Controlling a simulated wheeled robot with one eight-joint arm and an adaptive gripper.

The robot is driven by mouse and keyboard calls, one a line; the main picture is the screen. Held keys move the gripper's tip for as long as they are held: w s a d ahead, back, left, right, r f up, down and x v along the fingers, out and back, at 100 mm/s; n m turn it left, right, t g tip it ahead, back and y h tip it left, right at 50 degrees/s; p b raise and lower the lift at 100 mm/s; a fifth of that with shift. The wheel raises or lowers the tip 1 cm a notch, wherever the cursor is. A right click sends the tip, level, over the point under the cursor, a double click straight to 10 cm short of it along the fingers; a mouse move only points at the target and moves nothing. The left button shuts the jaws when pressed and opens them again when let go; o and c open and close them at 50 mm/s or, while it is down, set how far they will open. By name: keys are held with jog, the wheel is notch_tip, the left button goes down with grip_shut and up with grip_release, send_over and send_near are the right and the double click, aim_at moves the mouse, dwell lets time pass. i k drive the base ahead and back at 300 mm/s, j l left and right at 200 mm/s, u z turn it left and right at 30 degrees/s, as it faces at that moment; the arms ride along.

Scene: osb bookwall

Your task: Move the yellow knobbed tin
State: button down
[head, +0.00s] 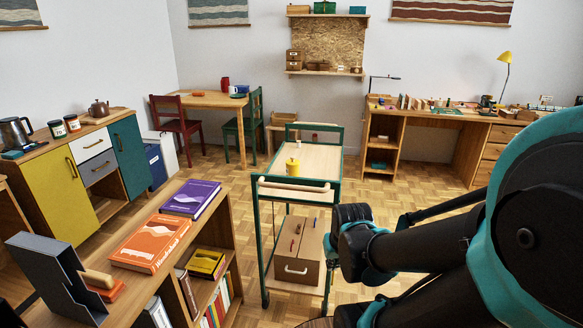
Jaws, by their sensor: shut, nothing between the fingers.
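The yellow knobbed tin (292,168) stands upright on the pale wooden top of a green-framed trolley (318,158), near the middle of the view. It is small, with a little knob on its lid. Nothing touches it from above. My black and teal arm fills the right side of the view, and one of its joints is just right of the trolley in the picture. I cannot make out my gripper's fingers in this view.
A low bookcase (192,225) with books stands front left. A desk (440,118), a table (205,100) and chairs stand behind. Parquet floor is open around the trolley.

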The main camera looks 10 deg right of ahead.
aim_at(290, 171)
jog(key=i+l+u, duration=0.2)
jog(key=l, duration=0.6)
jog(key=l+u, duration=0.25)
jog(key=l, duration=0.5)
jog(key=i+l+u, duration=0.3)
jog(key=l, duration=0.35)
jog(key=i+l+u, duration=0.2)
jog(key=l, duration=0.15)
jog(key=i+l+u, duration=0.15)
jog(key=l, duration=0.25)
jog(key=i+l+u, duration=0.1)
jog(key=i+l, duration=0.15)
jog(key=l, duration=0.1)
